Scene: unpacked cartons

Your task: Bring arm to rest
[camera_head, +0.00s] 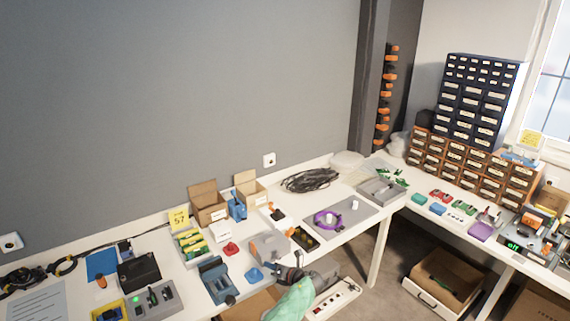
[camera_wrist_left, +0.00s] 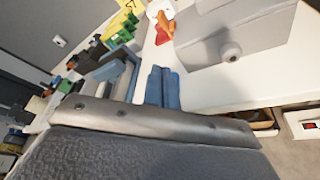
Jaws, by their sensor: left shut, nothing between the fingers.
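My left gripper (camera_head: 286,272) is low in the middle of the head view, at the front edge of the long white table (camera_head: 345,237). My green-sleeved arm comes up behind it from the bottom edge. The gripper is shut and holds nothing. It is just in front of a grey device (camera_head: 269,246) and right of a small blue object (camera_head: 253,275). In the left wrist view the grey device (camera_wrist_left: 235,45) and a blue object (camera_wrist_left: 163,87) lie beyond my own grey hardware, which fills the bottom. My right gripper is not in view.
A blue vise (camera_head: 217,281), open cartons (camera_head: 207,204) and small parts crowd the left table. A white power strip (camera_head: 334,299) is close right of my arm. A coiled black cable (camera_head: 310,180) lies farther back. Drawer cabinets (camera_head: 478,100) stand on the right table.

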